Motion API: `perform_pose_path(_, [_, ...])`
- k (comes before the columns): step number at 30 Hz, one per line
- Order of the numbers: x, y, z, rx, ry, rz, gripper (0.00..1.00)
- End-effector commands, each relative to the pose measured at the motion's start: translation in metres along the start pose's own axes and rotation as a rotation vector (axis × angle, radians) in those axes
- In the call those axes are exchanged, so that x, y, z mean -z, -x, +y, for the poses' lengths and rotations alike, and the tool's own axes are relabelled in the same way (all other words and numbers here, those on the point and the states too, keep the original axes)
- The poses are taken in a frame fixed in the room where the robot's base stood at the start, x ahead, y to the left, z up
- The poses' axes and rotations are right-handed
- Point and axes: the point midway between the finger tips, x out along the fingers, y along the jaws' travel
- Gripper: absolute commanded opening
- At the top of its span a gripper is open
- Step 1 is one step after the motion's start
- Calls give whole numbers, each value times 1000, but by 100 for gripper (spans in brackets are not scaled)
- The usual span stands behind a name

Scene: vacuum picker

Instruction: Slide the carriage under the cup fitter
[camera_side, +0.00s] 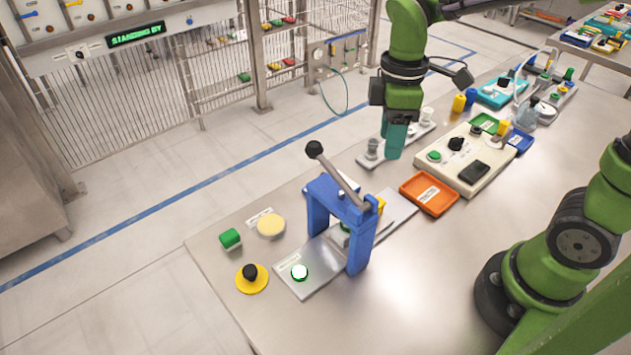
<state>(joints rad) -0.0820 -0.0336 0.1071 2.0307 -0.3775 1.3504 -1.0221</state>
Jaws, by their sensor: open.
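The cup fitter is a blue arch-shaped press (340,205) with a lever ending in a black ball (314,149), raised to the upper left. It stands over a light grey base plate (395,210). A small grey and green piece, perhaps the carriage (342,236), shows partly through the arch; the posts hide the rest. A small yellow part (381,204) shows behind the right post. My gripper (393,150) points down with teal fingers, to the upper right of the press and apart from it. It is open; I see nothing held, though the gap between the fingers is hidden.
A black knob on a yellow disc (251,277), a green block (230,238) and a cream disc (271,225) lie left. An orange tray (428,194) and a control box (465,160) stand right. The front table is clear.

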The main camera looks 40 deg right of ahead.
Motion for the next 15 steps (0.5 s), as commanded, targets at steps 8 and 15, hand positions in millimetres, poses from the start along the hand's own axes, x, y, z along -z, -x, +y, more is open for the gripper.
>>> perform_pose_path(8, [2, 0, -2, 1, 606, 0, 47])
perform_pose_path(15, [2, -6, -2, 3, 746, -1, 47])
